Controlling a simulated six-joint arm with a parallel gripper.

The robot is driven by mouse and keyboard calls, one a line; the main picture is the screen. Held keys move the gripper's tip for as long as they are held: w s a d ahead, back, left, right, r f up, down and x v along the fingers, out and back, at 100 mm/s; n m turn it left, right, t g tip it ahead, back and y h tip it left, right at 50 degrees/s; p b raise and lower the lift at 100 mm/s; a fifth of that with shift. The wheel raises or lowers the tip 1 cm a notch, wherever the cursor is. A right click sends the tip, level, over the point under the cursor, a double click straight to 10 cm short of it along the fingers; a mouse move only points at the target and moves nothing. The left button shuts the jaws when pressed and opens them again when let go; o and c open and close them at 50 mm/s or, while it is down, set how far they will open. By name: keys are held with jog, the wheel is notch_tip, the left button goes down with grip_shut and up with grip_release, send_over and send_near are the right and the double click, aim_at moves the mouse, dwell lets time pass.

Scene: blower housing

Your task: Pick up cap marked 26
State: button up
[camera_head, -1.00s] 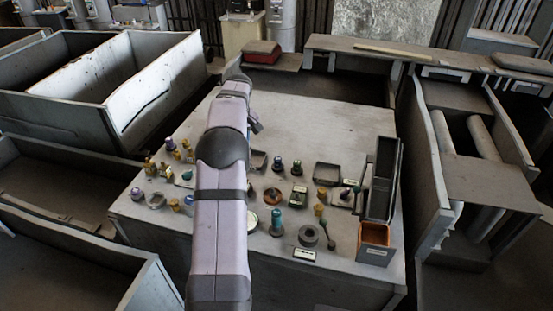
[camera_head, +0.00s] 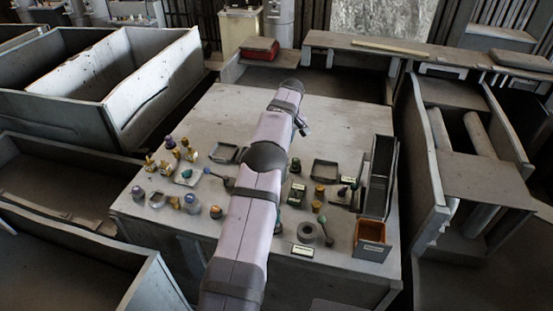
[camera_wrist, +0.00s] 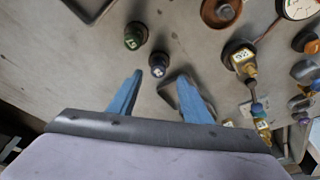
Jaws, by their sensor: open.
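My gripper (camera_wrist: 160,88) is open, its two blue fingers spread and empty in the wrist view. A dark blue cap (camera_wrist: 158,65) stands just beyond the fingertips, between their lines. A green cap (camera_wrist: 135,35) stands beyond it to the left. Both have small pale marks on top, too small to read. A brass fitting (camera_wrist: 241,58) with a white mark stands to the right; its number is not clear either, so I cannot tell which piece is marked 26. In the head view the green cap (camera_head: 296,165) shows beside my arm, which hides my fingers and the blue cap.
A brown round dish (camera_wrist: 221,12) and a white dial (camera_wrist: 300,7) lie farther off. On the bench, an orange-lined bin (camera_head: 371,240) stands at the right front. The back of the bench (camera_head: 345,120) is clear.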

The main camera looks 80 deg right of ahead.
jog(key=shift+p+x, duration=1.65)
jog(key=shift+x, duration=0.9)
jog(key=shift+s, duration=0.2)
jog(key=c, duration=1.1)
